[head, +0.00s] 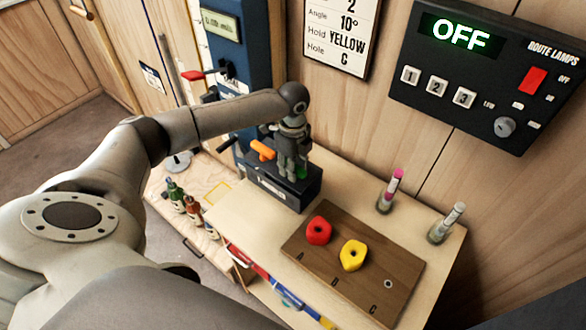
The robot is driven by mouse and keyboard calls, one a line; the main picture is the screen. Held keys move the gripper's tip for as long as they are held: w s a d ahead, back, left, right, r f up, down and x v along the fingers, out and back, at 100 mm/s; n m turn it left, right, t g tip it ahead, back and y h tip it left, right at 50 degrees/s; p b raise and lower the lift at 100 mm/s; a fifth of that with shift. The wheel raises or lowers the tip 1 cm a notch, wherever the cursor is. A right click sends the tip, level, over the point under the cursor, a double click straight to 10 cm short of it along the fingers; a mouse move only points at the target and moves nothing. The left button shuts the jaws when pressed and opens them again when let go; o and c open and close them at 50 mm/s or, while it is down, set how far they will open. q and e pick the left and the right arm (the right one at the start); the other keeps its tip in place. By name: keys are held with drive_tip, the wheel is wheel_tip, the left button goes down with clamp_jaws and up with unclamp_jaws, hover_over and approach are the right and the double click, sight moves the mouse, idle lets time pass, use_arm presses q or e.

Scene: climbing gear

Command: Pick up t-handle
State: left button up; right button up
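An orange T-handle (262,150) stands upright in a dark block (292,196) with a white label, at the back left of the light wooden bench. My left gripper (291,176) points down over the same block, just right of the orange handle. A green piece (303,171) shows beside its fingers, mostly hidden by them. I cannot tell whether the fingers are around it, touching it or apart. My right gripper is not in view.
A brown board (330,268) carries a red hold (318,231) and a yellow hold (353,255). Two capped tubes, pink (396,178) and white (452,218), stand behind it. Small bottles (184,202) stand left on a lower surface. A control panel (485,75) reads OFF.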

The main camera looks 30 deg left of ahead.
use_arm(q)
clamp_jaws()
